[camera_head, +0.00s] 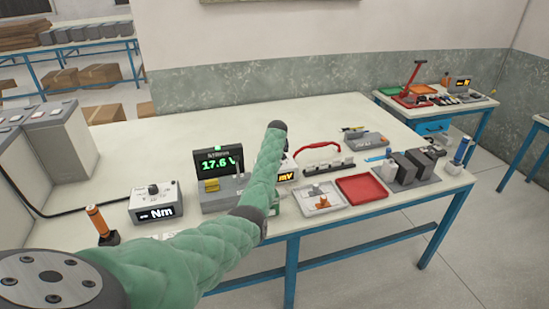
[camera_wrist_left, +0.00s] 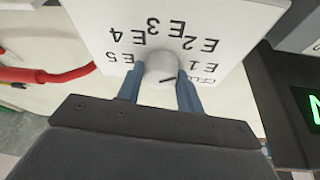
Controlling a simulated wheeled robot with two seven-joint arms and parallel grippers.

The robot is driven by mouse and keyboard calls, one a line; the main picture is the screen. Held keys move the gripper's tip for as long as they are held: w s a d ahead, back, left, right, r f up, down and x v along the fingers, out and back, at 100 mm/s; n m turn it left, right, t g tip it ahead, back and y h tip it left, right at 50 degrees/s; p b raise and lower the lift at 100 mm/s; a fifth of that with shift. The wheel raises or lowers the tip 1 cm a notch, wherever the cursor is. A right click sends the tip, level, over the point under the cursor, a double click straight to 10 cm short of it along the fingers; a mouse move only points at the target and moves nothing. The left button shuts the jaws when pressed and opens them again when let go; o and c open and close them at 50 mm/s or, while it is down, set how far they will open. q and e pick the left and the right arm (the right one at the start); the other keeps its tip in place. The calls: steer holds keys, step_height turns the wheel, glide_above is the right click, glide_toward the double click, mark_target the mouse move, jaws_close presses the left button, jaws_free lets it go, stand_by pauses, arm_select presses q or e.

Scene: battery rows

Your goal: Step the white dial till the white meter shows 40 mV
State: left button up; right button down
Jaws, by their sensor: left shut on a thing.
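The white meter (camera_head: 287,176) stands on the table, mostly behind my green left arm. Its dark display shows a yellow "mV"; any digits are hidden. In the left wrist view the meter's white face (camera_wrist_left: 185,22) carries upside-down marks CELL and E1 to E5. The white dial (camera_wrist_left: 172,66) is a round knob with a short dark line, below the marks. My left gripper (camera_wrist_left: 161,73) is shut on the dial, one blue-grey finger on each side. In the head view the gripper is hidden by my arm. My right gripper is not in view.
A black display (camera_head: 218,162) reads 17.6 V in green, left of the meter. A white box marked Nm (camera_head: 155,204) stands further left. A red cable (camera_head: 318,148) arches right of the meter. White (camera_head: 318,198) and red (camera_head: 362,189) trays lie near the front edge.

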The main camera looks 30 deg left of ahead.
arm_select(q)
steer(key=shift+n+y, duration=0.3)
steer(key=shift+n, duration=0.3)
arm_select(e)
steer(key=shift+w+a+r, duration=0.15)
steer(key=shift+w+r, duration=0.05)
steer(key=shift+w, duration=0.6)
arm_select(q)
steer(key=shift+n, duration=0.3)
steer(key=o, duration=1)
steer(key=shift+g, duration=0.3)
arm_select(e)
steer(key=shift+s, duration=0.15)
arm_select(q)
steer(key=shift+r+b, duration=0.15)
steer(key=shift+b, duration=0.2)
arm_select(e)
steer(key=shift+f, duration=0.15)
